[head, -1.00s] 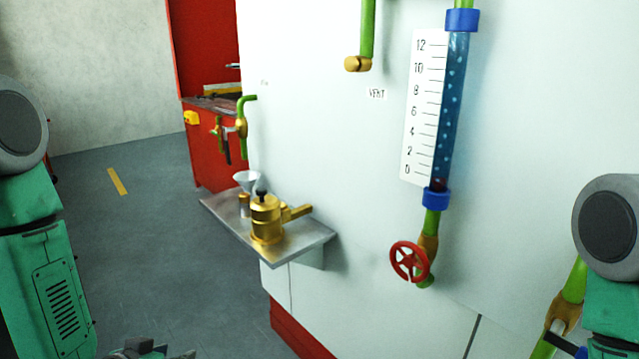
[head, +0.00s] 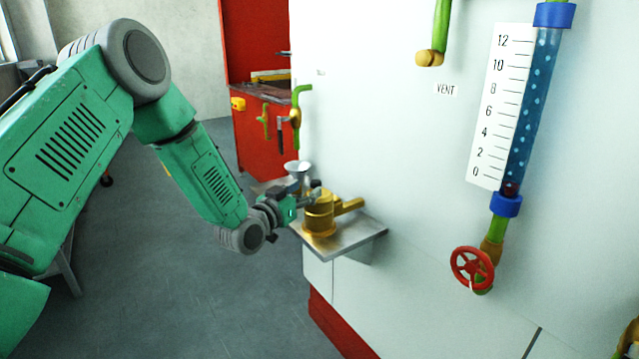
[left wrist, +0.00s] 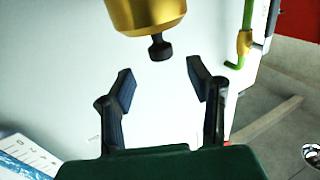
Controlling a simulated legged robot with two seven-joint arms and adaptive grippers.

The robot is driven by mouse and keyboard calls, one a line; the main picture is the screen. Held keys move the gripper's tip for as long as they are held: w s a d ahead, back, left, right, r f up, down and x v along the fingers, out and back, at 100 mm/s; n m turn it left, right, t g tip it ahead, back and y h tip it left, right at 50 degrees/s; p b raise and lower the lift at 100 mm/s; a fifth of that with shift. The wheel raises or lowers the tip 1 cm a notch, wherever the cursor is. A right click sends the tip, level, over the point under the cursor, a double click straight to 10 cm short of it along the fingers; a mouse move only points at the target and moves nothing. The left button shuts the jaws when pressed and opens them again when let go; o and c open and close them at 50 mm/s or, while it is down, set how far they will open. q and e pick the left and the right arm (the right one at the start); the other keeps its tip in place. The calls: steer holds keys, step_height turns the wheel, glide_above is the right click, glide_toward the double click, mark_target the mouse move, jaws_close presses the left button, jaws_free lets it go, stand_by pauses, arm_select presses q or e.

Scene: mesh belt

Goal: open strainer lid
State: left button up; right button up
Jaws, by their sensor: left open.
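The strainer is a gold pot (head: 319,219) with a side spout, standing on a metal shelf at the white panel. My left gripper (head: 303,197) is beside the upper left of the pot and partly covers its top in the head view. In the left wrist view the gold strainer (left wrist: 145,12) is at the top edge, with its black lid knob (left wrist: 160,48) pointing towards my gripper. My left gripper (left wrist: 162,80) is open and empty there, its fingertips short of the knob, which lies roughly centred between them. My right gripper is not in view.
The metal shelf (head: 362,240) juts from the white panel (head: 410,130). A funnel (head: 297,168) stands behind the strainer. A green pipe with a gold valve (head: 296,115) is on the panel's left edge. A red valve wheel (head: 472,267) and gauge tube (head: 530,110) are to the right.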

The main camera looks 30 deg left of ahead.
mark_target(312, 184)
arm_select(q)
steer(key=w, duration=0.2)
steer(key=w+a, duration=0.1)
steer(key=w, duration=0.1)
steer(key=shift+w+f, duration=0.2)
steer(key=shift+w+d+r, duration=0.1)
steer(key=shift+w+d, duration=0.2)
steer(key=shift+w, duration=0.25)
steer(key=shift+d+r, duration=0.1)
steer(key=shift+d, duration=0.2)
steer(key=shift+a, duration=0.1)
steer(key=c, duration=1)
steer(key=shift+a, duration=0.2)
jaws_close()
